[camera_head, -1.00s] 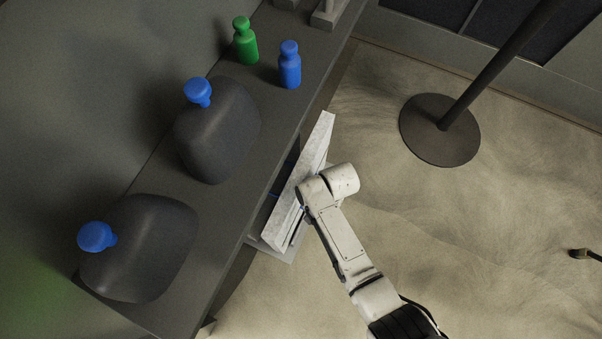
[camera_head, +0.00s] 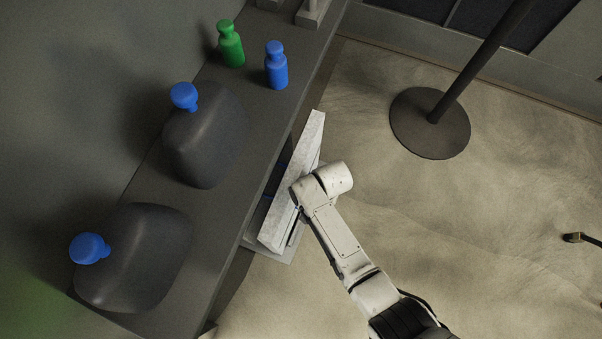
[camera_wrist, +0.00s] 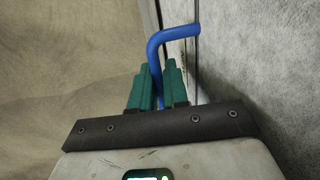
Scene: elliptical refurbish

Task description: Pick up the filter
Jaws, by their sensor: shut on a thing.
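The filter (camera_head: 312,145) looks like a pale grey rectangular panel. In the head view it stands edge-up along the right side of the dark counter, at the shelf below it. In the wrist view its grey face (camera_wrist: 255,60) fills the right side, with a bent blue handle (camera_wrist: 160,42) on it. My gripper (camera_wrist: 158,78) has green fingers and is shut on the blue handle, one finger on each side. In the head view my arm's wrist covers part of the panel, and the fingers and handle grip are hidden there.
The dark counter (camera_head: 205,225) carries two dark rounded containers (camera_head: 205,135) with blue caps, a green bottle (camera_head: 231,45) and a blue bottle (camera_head: 276,66). A pole on a round base (camera_head: 430,125) stands upper right. The sandy floor right of the counter is mostly free.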

